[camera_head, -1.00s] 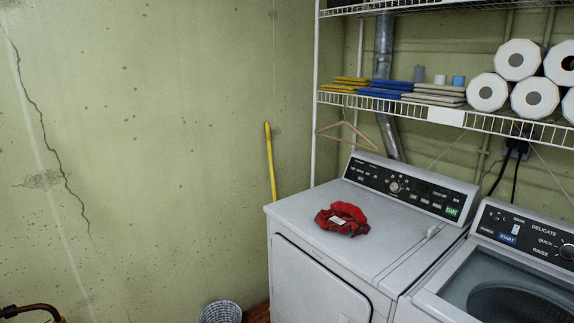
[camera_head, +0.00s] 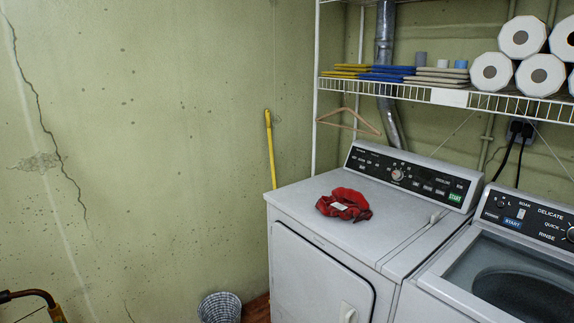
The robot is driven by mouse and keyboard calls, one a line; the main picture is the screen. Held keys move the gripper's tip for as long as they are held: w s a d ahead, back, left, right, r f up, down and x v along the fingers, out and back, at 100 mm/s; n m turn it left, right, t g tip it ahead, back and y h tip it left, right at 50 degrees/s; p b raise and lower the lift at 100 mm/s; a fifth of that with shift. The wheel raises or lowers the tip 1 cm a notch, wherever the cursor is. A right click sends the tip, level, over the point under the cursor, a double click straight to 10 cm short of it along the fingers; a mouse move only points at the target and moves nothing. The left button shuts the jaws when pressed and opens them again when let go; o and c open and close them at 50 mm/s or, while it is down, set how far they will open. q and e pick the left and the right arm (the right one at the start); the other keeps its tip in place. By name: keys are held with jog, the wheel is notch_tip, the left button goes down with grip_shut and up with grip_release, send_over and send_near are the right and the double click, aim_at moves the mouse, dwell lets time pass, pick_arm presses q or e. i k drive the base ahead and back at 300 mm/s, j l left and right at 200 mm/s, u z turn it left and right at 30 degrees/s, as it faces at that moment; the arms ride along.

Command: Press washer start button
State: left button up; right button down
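The washer (camera_head: 440,296) is the top-loading machine at the lower right, with a dark window in its lid. Its black control panel (camera_head: 530,222) has a blue button marked START (camera_head: 512,223) at the left and a round knob near the right picture edge. To its left stands the dryer (camera_head: 300,215), with its own black panel (camera_head: 412,178) and a green START button (camera_head: 455,198). Neither of my grippers shows in the view.
A crumpled red cloth item (camera_head: 344,205) lies on the dryer top. A wire shelf (camera_head: 448,97) above both machines holds paper rolls and folded cloths. A hanger (camera_head: 348,122) hangs below it. A basket (camera_head: 219,308) stands on the floor left of the dryer.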

aim_at(508, 221)
jog(key=i+l+z, duration=0.1)
jog(key=i+z, duration=0.25)
jog(key=i, duration=0.9)
